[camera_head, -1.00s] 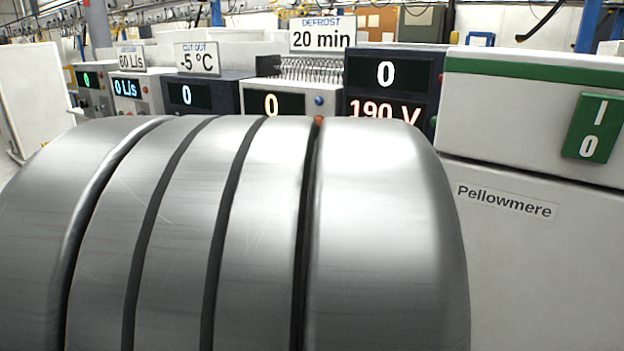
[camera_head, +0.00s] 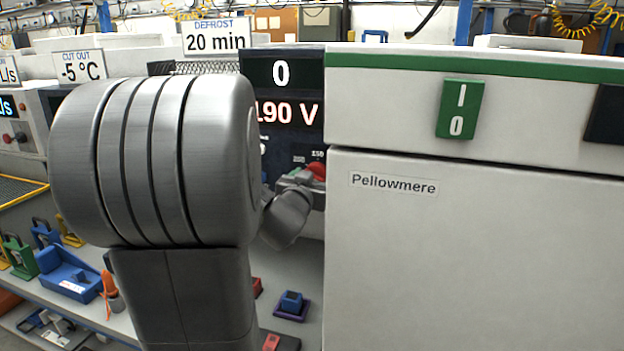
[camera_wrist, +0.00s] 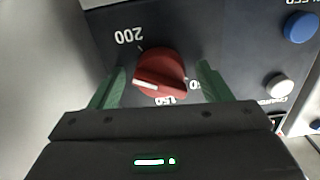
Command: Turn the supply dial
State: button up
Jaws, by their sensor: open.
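The supply dial (camera_wrist: 160,74) is a red round knob with a white pointer line, on a dark panel, in the wrist view. The labels 200 and 150 show around it, and another label is partly covered. My gripper (camera_wrist: 156,88) is open, with one green finger on each side of the dial; I cannot tell whether they touch it. In the head view the red dial (camera_head: 317,170) shows small beside the end of my arm, which hides much of the panel. The display (camera_head: 282,92) above it reads 0 and 190 V.
A white cabinet (camera_head: 400,260) marked Pellowmere, with a green I/0 switch (camera_head: 460,109), stands close on the right. In the wrist view a blue button (camera_wrist: 300,27) and a white button (camera_wrist: 280,86) sit right of the dial. A blue tray (camera_head: 68,274) lies on the bench at left.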

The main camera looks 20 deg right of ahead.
jog(key=c, duration=1)
jog(key=shift+o, duration=0.2)
jog(key=shift+m, duration=0.4)
jog(key=shift+m+b, duration=0.7)
jog(key=shift+m, duration=0.2)
jog(key=shift+m+b, duration=0.65)
jog(key=shift+m, duration=0.85)
jog(key=shift+a, duration=0.1)
jog(key=o, duration=1)
jog(key=shift+c, duration=0.2)
